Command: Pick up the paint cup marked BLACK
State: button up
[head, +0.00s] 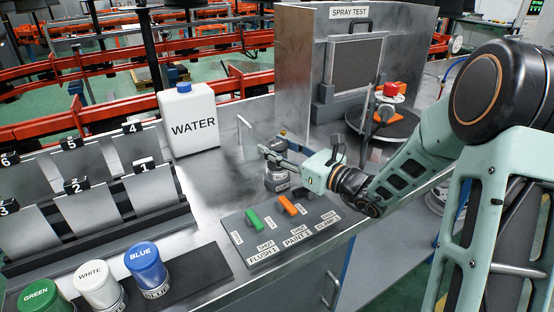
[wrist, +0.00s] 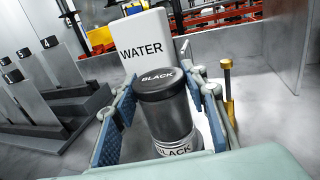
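The BLACK paint cup (wrist: 166,112) is a dark cylinder with BLACK on its lid and on a pale band near its base. It stands upright between the two fingers of my gripper in the wrist view. A gap shows between the cup and the left finger, and the right finger is close to the cup's side. In the head view the cup (head: 277,180) stands on the metal bench behind the switch panel, partly hidden by my gripper (head: 275,155). My gripper is open around the cup.
A WATER jug (head: 190,120) stands behind the cup. A panel with green and orange switches (head: 275,232) lies in front. GREEN (head: 38,297), WHITE (head: 98,285) and BLUE (head: 146,268) cups stand at front left, near numbered slanted holders (head: 145,195). The spray test booth (head: 300,70) is behind right.

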jog(key=c, duration=0.7)
jog(key=shift+r, duration=0.1)
